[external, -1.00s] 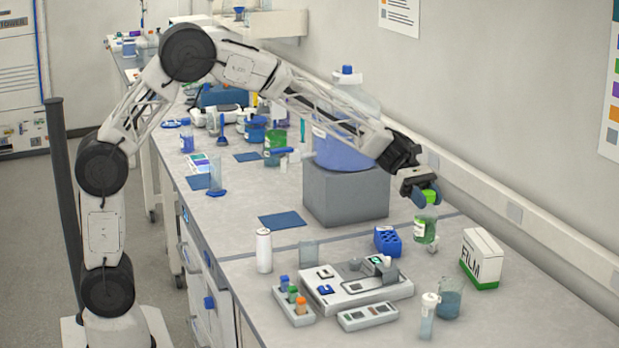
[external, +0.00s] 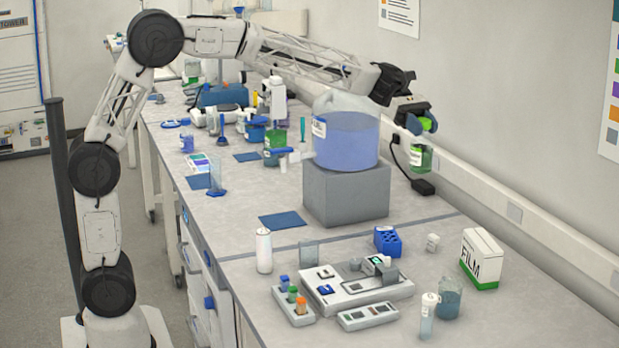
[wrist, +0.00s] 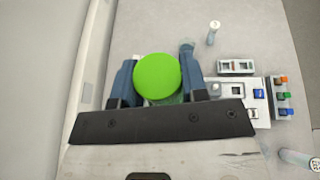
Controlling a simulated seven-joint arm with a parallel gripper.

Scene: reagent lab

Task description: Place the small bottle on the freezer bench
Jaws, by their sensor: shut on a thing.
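The small bottle (external: 421,158) has a green cap, a pale label and green contents. My gripper (external: 420,124) is shut on its green cap and holds it upright in the air, behind and right of the large blue carboy, near the wall. In the wrist view the round green cap (wrist: 157,79) sits between the two blue fingers of my gripper (wrist: 157,82) and hides most of the bottle body. I cannot tell which surface is the freezer bench.
A large carboy (external: 345,140) of blue liquid stands on a grey block (external: 346,195) left of the bottle. A FILM box (external: 481,260), a blue tube rack (external: 387,241) and a grey instrument (external: 355,285) stand on the near bench. A black adapter (external: 423,187) lies by the wall.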

